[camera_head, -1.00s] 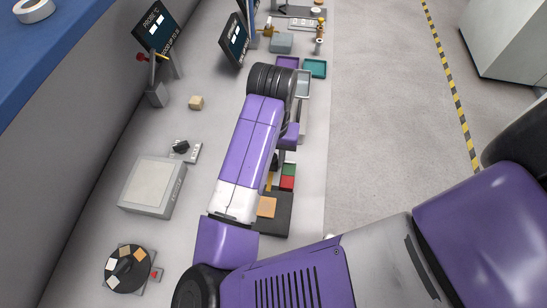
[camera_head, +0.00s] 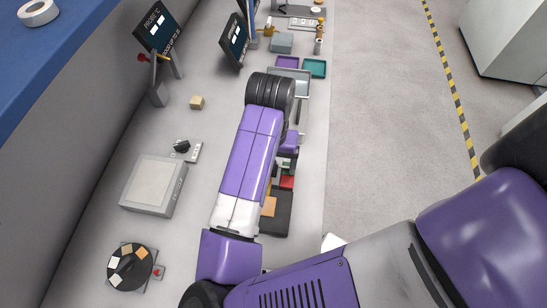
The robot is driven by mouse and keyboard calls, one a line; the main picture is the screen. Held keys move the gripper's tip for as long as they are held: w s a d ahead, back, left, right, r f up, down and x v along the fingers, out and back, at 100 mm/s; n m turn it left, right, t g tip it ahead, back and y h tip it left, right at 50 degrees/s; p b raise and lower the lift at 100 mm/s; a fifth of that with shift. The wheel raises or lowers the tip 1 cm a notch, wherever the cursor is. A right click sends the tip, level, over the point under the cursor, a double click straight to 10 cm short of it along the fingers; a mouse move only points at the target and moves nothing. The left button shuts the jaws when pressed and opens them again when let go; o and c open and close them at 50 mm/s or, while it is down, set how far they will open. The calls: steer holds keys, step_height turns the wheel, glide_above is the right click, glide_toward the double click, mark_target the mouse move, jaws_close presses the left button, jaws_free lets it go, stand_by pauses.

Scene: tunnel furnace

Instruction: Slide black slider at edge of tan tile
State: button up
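A tan tile (camera_head: 268,207) lies on a dark board (camera_head: 281,220) on the bench, partly covered by my arm. A red tile (camera_head: 287,182) lies just beyond it on the same board. My gripper (camera_head: 286,164) is at the far end of this board, beyond the red tile, with its purple wrist above it. The fingers are small and partly hidden, so I cannot tell whether they are open or touching anything. I cannot make out the black slider; my arm covers the board's left side.
A grey scale-like box (camera_head: 153,185) and a round dark dial plate (camera_head: 130,266) stand left of my arm. A small tan block (camera_head: 197,102) lies farther back. Purple (camera_head: 288,62) and teal (camera_head: 314,67) trays lie beyond. The bench's right edge is close to the board.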

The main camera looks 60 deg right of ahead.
steer(key=shift+r, duration=0.1)
step_height(320, 180, up, 3)
steer(key=p, duration=0.4)
steer(key=shift+r+p, duration=0.45)
steer(key=shift+r, duration=1.45)
